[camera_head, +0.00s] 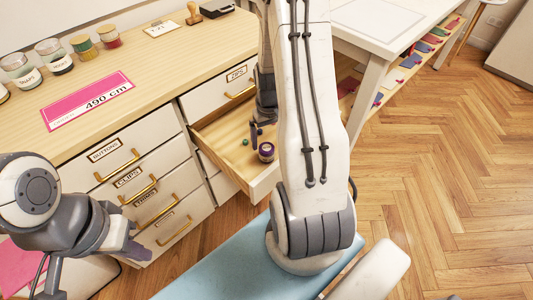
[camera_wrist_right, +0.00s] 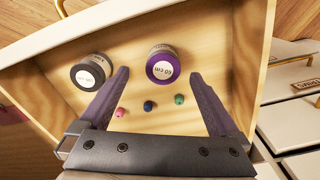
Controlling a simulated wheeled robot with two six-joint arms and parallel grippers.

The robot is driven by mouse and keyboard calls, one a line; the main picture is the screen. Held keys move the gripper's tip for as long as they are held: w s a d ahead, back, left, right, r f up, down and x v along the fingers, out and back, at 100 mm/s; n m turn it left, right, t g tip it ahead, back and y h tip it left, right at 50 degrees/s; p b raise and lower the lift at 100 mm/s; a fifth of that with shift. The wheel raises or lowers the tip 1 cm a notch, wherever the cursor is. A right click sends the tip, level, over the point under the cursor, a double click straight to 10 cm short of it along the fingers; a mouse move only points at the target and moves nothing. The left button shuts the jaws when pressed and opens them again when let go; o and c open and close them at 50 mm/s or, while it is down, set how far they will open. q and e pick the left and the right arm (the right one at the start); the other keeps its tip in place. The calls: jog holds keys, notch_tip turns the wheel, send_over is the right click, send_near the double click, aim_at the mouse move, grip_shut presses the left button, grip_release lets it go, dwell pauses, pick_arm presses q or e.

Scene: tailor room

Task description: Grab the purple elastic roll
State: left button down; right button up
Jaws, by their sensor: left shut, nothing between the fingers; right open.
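The purple elastic roll (camera_wrist_right: 163,66) stands in the open drawer, its white label facing the right wrist camera. It also shows in the head view (camera_head: 266,153), beside my right gripper (camera_head: 257,131). In the right wrist view, my right gripper (camera_wrist_right: 158,76) is open, with its fingertips pointing at the roll from either side in the picture. I cannot tell whether either finger touches the roll. My left gripper (camera_head: 135,249) is shut and empty, low at the left in front of the closed drawers.
The open drawer (camera_wrist_right: 45,105) also holds a dark grey roll (camera_wrist_right: 91,73) to the left and small pink, blue and green pieces (camera_wrist_right: 149,105).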

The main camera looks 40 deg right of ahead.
aim_at(266, 147)
jog(key=f, duration=0.3)
jog(key=f+b, duration=0.1)
jog(key=f, duration=0.1)
jog(key=shift+w+a+f, duration=0.1)
jog(key=shift+w, duration=0.25)
jog(key=shift+c, duration=0.3)
jog(key=c, duration=1.4)
